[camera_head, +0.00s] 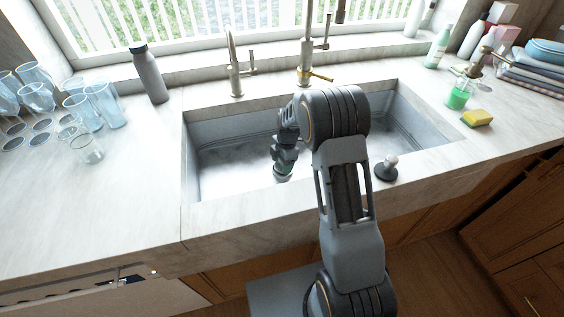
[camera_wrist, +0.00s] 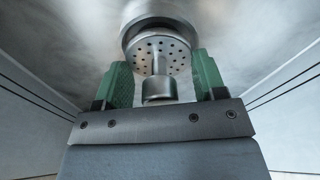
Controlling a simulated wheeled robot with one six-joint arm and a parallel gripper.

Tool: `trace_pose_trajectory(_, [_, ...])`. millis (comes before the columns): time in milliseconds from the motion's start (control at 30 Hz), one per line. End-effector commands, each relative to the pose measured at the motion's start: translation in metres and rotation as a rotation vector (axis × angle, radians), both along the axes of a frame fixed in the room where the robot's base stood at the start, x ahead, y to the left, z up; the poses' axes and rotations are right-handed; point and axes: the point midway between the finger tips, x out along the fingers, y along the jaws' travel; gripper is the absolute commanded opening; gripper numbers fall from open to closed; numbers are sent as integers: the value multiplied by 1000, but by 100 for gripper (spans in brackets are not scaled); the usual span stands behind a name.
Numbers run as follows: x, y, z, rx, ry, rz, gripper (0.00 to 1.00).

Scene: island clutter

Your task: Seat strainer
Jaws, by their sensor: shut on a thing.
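The strainer (camera_wrist: 160,52) is a metal disc with small holes and a short stem ending in a round knob (camera_wrist: 159,88). My gripper (camera_wrist: 163,76) has green finger pads on both sides of it and is shut on the strainer. In the head view my gripper (camera_head: 283,172) is low inside the grey metal sink (camera_head: 228,172), and the strainer cannot be made out there. In the wrist view a round metal rim (camera_wrist: 160,22) shows just behind the strainer's disc. I cannot tell whether the disc touches it.
Faucets (camera_head: 234,65) rise behind the sink. Glasses (camera_head: 85,105) and a grey bottle (camera_head: 149,75) stand left. A sponge (camera_head: 477,117) and green soap bottle (camera_head: 458,95) stand right.

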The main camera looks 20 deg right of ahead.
Motion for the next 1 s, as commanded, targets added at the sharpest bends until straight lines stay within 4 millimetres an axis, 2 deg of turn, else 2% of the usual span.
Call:
trace_pose_trajectory(367, [0, 0, -11, 0, 0, 0, 41])
trace_pose_trajectory(400, [0, 0, -10, 0, 0, 0, 67])
trace_pose_trajectory(667, [0, 0, -10, 0, 1, 0, 92])
trace_pose_trajectory(1000, [1, -1, -4, 0, -2, 0, 94])
